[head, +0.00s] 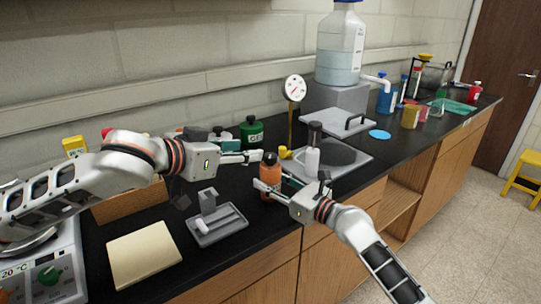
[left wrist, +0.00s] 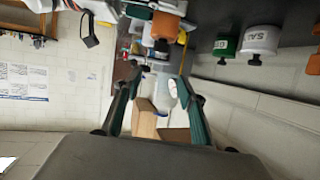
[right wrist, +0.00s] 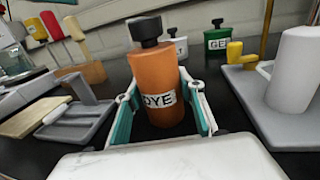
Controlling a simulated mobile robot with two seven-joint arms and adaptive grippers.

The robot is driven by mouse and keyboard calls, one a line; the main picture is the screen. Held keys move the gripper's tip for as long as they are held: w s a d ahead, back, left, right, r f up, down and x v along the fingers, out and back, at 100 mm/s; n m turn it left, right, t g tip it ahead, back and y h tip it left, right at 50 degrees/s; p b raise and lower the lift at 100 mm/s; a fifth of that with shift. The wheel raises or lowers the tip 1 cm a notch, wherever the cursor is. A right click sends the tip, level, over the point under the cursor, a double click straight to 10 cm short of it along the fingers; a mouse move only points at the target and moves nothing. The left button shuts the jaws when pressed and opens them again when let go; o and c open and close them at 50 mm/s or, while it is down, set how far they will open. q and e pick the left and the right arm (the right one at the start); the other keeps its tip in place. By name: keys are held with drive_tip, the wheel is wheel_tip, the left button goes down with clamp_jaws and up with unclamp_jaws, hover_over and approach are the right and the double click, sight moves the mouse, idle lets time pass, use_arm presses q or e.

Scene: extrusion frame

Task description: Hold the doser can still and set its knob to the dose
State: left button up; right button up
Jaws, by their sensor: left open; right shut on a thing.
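The doser can is an orange bottle (head: 270,180) with a DYE label, standing upright near the front edge of the black bench. Its black knob (head: 269,158) is on top. My right gripper (head: 272,185) is shut on the can's body from the front. In the right wrist view its fingers flank the can (right wrist: 160,75), with the knob (right wrist: 146,29) clear above. My left gripper (head: 252,157) is open and empty, its fingertips just left of the knob at about its height. In the left wrist view the can (left wrist: 168,24) appears inverted beyond the fingertips (left wrist: 163,75).
A grey tray (head: 218,232) and a cream pad (head: 145,253) lie left of the can. A green bottle (head: 252,132) stands behind. A gauge on a post (head: 294,90) rises behind.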

sight(269, 155)
use_arm(q)
drive_tip(key=x, duration=0.4)
drive_tip(key=f+x, duration=0.1)
drive_tip(key=x, duration=0.6)
drive_tip(key=shift+f, duration=0.5)
drive_tip(key=c, duration=1.2)
